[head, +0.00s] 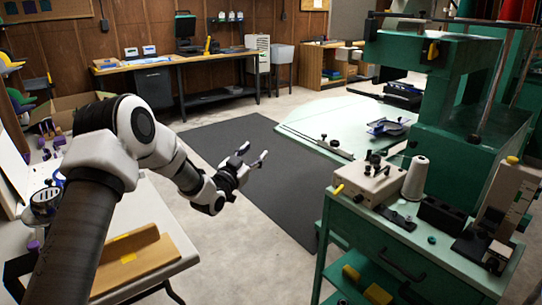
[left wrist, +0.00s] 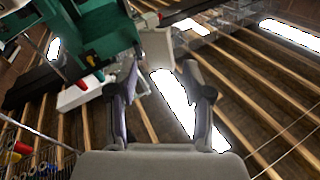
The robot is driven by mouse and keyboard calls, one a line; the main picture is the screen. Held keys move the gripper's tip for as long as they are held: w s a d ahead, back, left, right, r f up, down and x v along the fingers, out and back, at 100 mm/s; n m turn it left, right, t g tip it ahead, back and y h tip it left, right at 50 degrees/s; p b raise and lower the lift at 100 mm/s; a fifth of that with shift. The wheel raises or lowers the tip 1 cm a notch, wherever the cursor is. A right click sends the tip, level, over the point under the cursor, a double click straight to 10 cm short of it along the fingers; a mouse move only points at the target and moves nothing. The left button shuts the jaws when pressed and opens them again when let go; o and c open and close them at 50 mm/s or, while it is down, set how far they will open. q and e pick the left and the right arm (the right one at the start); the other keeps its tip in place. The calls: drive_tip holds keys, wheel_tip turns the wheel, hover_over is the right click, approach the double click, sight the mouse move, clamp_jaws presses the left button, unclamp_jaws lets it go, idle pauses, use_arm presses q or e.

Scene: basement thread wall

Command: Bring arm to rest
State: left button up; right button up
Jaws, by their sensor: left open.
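My left arm comes in from the left in the head view. My left gripper (head: 252,162) is open and empty, held in the air over the dark floor mat. Its two fingers are spread apart and point to the right. In the left wrist view the same gripper (left wrist: 158,80) shows its two fingers apart with nothing between them. That camera looks up toward ceiling beams and bright lights. My right gripper is in neither view.
A green cart (head: 350,240) with a thread cone (head: 415,178) and a cream box (head: 367,185) stands at the right. A green machine (head: 455,110) rises behind it. A white table (head: 150,210) with cardboard is at the lower left. The dark mat (head: 215,140) is clear.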

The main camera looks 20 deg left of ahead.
use_arm(q)
drive_tip(key=shift+s+a, duration=0.1)
drive_tip(key=shift+a, duration=0.15)
drive_tip(key=shift+f, duration=0.1)
drive_tip(key=s+d+f+g+h+p, duration=0.1)
drive_tip(key=s+d+f+g+p, duration=0.3)
drive_tip(key=f, duration=0.3)
drive_tip(key=s+d+f+g+p, duration=0.1)
drive_tip(key=s+d+f+p, duration=0.15)
drive_tip(key=d+f, duration=0.35)
drive_tip(key=s+d+f+g+p, duration=0.1)
drive_tip(key=s+d+f+g, duration=0.1)
drive_tip(key=s+f, duration=0.35)
drive_tip(key=s+d+f+g+p, duration=0.1)
drive_tip(key=s+d+f+g, duration=0.15)
drive_tip(key=s+f, duration=0.35)
drive_tip(key=s+f+n+g+y+p, duration=0.1)
drive_tip(key=s+g, duration=0.9)
drive_tip(key=s, duration=2)
wheel_tip(320, 180, down, 2)
drive_tip(key=a+n+y, duration=0.1)
drive_tip(key=n, duration=0.2)
drive_tip(key=shift+s+f+p, duration=0.2)
drive_tip(key=shift+s+p, duration=0.1)
drive_tip(key=shift+s, duration=0.1)
